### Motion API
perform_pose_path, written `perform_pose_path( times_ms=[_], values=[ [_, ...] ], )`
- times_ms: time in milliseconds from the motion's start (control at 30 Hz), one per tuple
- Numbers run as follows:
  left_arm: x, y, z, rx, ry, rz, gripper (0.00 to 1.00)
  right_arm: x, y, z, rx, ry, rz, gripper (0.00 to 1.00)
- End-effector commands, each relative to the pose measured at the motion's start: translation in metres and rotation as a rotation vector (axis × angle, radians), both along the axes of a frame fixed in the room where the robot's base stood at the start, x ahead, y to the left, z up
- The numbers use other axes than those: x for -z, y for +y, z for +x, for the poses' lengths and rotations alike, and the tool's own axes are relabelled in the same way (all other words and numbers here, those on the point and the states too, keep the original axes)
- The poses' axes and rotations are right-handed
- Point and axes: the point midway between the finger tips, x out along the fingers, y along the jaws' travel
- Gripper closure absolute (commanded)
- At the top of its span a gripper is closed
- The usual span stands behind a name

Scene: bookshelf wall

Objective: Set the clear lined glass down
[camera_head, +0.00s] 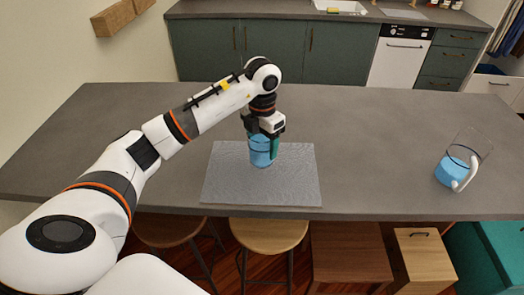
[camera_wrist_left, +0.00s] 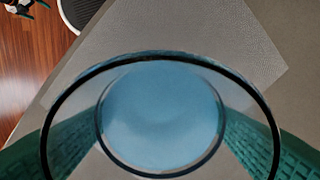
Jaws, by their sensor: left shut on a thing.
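The clear lined glass (camera_head: 261,156), with a dark rim line and blue inside it, is upright over the grey mat (camera_head: 225,180) in the head view. My left gripper (camera_head: 265,138) is shut on the glass from above. In the left wrist view the glass (camera_wrist_left: 160,115) fills the lower middle, with a green finger on each side of it. I cannot tell whether its base touches the mat. The mat (camera_wrist_left: 185,40) also shows behind the glass there. My right gripper is not in view.
A pitcher (camera_head: 455,170) with blue contents and a white handle stands at the counter's right. The grey counter (camera_head: 385,140) is clear between mat and pitcher. Stools (camera_head: 268,235) stand along the near edge. A sink (camera_head: 340,6) is at the back.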

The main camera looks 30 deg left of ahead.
Motion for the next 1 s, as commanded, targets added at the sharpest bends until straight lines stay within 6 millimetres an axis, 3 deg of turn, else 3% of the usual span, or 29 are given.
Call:
perform_pose_path(
  times_ms=[300, 633, 667, 700, 800, 1000],
  values=[
    [0.035, 0.000, 0.000, 0.001, 0.001, -0.001, 0.66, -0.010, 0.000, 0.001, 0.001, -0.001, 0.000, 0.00],
    [0.040, 0.000, 0.000, 0.002, -0.002, 0.001, 0.66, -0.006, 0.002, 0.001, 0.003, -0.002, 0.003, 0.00],
    [0.040, 0.000, 0.000, 0.002, 0.000, 0.001, 0.28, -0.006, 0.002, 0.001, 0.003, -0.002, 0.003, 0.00],
    [0.039, 0.000, 0.000, 0.002, 0.000, 0.001, 0.22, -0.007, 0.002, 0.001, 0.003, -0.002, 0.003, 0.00],
    [0.039, 0.000, 0.000, 0.002, 0.000, 0.001, 0.08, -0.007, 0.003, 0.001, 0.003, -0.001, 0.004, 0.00],
    [0.039, 0.000, 0.000, 0.002, 0.000, 0.001, 0.08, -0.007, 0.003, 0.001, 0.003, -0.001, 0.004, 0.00]
  ],
)
